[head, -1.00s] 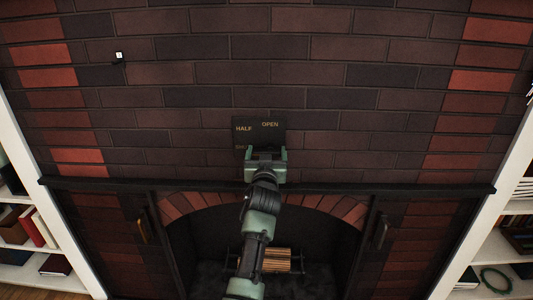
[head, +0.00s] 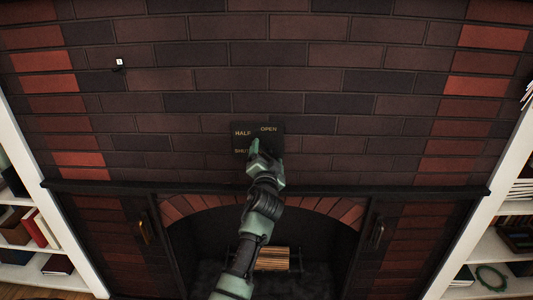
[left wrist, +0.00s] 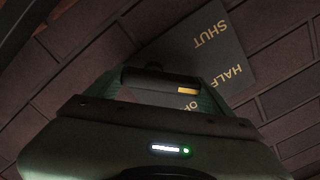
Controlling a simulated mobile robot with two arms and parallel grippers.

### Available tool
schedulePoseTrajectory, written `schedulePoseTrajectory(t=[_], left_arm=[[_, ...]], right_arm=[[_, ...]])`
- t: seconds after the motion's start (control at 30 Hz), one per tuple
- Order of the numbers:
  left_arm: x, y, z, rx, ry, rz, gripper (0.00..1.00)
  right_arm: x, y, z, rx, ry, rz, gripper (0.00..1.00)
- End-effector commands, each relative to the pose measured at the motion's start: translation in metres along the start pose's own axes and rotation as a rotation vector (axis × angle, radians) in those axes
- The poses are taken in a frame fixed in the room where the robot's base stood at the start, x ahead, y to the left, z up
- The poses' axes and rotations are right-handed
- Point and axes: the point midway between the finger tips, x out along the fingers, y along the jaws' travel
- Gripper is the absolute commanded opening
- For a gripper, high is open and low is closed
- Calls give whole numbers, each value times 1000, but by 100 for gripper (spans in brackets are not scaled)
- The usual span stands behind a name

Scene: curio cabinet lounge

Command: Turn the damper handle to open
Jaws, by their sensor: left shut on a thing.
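The damper's dark plate (head: 240,141) is on the brick wall above the fireplace, with the words HALF, OPEN and SHUT in the head view. It also shows in the left wrist view (left wrist: 222,45), turned at an angle. My left gripper (head: 257,150) is at the plate's lower middle, tilted, and covers part of it. In the left wrist view my left gripper (left wrist: 160,86) is shut on the damper handle (left wrist: 150,80), a dark bar with a yellow mark. The handle is hidden behind the gripper in the head view. My right gripper is out of view.
A dark mantel (head: 400,189) juts out just below the plate. Below it is the arched firebox with stacked logs (head: 272,258). White shelves (head: 66,232) stand at both sides. The brick wall around the plate is mostly clear.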

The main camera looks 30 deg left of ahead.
Motion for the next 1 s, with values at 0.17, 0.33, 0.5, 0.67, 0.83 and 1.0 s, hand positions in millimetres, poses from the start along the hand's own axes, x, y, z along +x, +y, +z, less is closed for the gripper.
schedulePoseTrajectory(t=[0.17,0.33,0.5,0.67,0.83,1.0], left_arm=[[1,-2,-1,172,-4,-1,41],[1,-2,-2,334,-5,-1,41],[1,-2,-3,487,-5,-2,41],[1,-1,-4,609,-5,-3,41],[1,0,-5,706,-6,-3,41],[1,0,-6,771,-5,-5,41]], right_arm=[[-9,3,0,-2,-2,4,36],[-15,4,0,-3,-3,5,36],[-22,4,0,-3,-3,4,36],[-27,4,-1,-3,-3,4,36],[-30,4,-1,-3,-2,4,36],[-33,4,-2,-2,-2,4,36]])
